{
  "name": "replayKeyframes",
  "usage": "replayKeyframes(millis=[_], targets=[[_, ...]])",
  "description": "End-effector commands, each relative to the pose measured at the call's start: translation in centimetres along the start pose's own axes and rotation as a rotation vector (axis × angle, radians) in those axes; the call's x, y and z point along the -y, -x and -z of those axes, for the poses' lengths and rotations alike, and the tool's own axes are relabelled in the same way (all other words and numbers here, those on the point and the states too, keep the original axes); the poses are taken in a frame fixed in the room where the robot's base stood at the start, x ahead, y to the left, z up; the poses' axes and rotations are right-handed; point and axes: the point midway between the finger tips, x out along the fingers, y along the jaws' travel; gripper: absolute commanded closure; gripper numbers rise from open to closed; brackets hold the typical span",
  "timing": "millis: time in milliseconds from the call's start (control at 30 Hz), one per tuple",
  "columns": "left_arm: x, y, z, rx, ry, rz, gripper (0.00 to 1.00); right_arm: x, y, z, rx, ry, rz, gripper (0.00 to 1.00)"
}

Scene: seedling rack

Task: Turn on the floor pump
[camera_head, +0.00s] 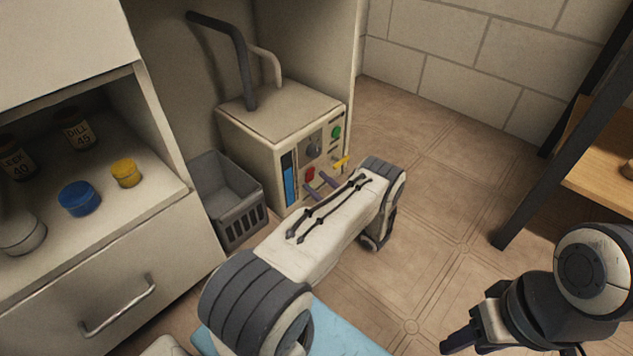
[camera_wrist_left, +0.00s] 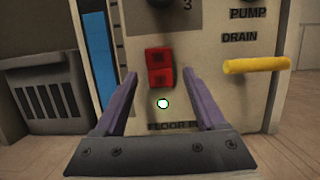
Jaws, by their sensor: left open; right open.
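The floor pump (camera_head: 275,125) is a beige box standing on the floor against the wall. In the left wrist view its front panel (camera_wrist_left: 215,60) carries a red rocker switch (camera_wrist_left: 160,69), a yellow lever (camera_wrist_left: 256,65) labelled DRAIN and a blue level strip (camera_wrist_left: 99,55). The word PUMP shows at the top right, beside a partly visible green round part (camera_wrist_left: 250,2). My left gripper (camera_wrist_left: 163,85) is open in front of the panel, with the red switch seen between its purple fingers. In the head view my left gripper (camera_head: 322,187) is partly hidden by its arm. My right gripper (camera_head: 462,340) is open, away at the lower right.
A dark grey crate (camera_head: 240,215) stands just left of the pump. A wooden table (camera_head: 600,155) stands right. The floor (camera_head: 450,180) between is clear.

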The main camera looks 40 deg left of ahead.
Motion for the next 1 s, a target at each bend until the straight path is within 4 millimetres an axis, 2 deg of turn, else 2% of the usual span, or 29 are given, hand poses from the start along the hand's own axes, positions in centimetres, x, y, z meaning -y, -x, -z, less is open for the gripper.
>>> replayKeyframes(millis=[100, 300, 400, 1000], targets=[[0.0, 1.9, -0.4, 0.000, -0.001, 0.006, 0.28, 0.1, 1.4, 0.1, 0.000, 0.000, 0.000, 0.50], [0.0, 5.2, -0.2, 0.000, 0.001, 0.005, 0.28, 0.2, 2.4, 0.1, 0.000, 0.000, 0.000, 0.50], [0.0, 6.1, -0.1, 0.001, 0.001, 0.004, 0.28, 0.2, 2.6, 0.1, 0.000, 0.000, 0.000, 0.50], [0.0, 6.5, -0.1, 0.000, 0.000, 0.000, 0.28, 0.2, 2.6, 0.1, 0.000, 0.000, 0.000, 0.50]])
